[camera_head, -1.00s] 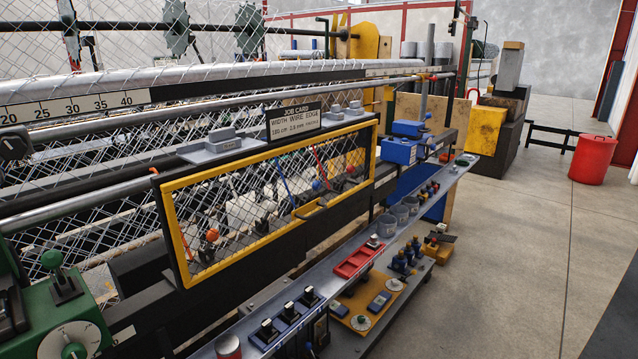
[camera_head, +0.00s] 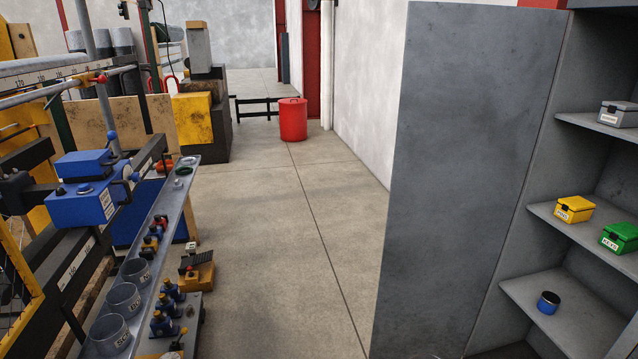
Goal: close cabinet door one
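A tall grey cabinet (camera_head: 560,120) stands at the right edge of the head view, its shelves open to sight. A large flat grey panel (camera_head: 455,170) stands at the cabinet's left side; I cannot tell whether it is a door standing open or the cabinet's side wall. No label marks a door as one. The shelves hold a grey box (camera_head: 619,114), a yellow box (camera_head: 575,209), a green box (camera_head: 620,236) and a small blue-and-black tin (camera_head: 548,302). My gripper is not in view.
The weaving machine with a blue unit (camera_head: 90,205) and a narrow metal shelf (camera_head: 150,235) of cups and small parts lines the left. Clear concrete floor (camera_head: 270,240) runs between machine and cabinet. A red bin (camera_head: 293,120) stands farther back.

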